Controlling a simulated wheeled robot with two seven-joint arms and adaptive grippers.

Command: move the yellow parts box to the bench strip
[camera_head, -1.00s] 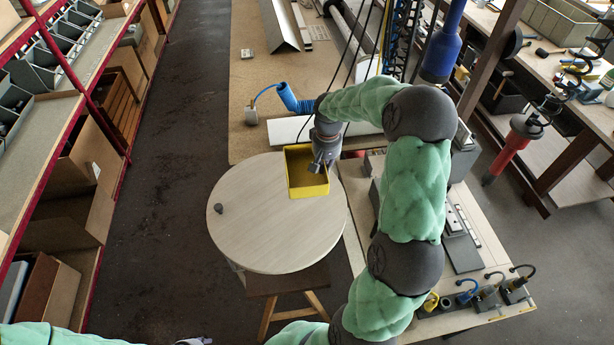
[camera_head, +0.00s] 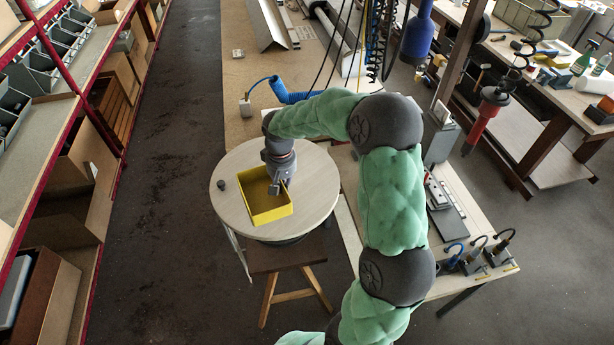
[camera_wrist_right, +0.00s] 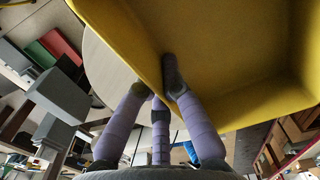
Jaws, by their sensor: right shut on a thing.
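The yellow parts box (camera_head: 273,214) is an open tray, empty as far as I see. In the head view it is in front of the round pale table's near part. I cannot tell whether it touches the tabletop. My right gripper (camera_head: 278,184) is shut on one wall of the box. The right wrist view shows the box wall (camera_wrist_right: 125,35) large and tilted, with fingers (camera_wrist_right: 172,85) on both sides of it. The workbench (camera_head: 350,185) stands right of the round table, partly hidden by my right arm; I cannot tell which part is the strip. My left gripper is out of view.
The round table (camera_head: 312,190) carries a small dark lump (camera_head: 221,185) at its left edge. A wooden stool (camera_head: 285,258) stands below it. The bench holds clamps (camera_head: 475,258) and grey blocks. Shelving (camera_head: 75,110) lines the left; the floor aisle is clear.

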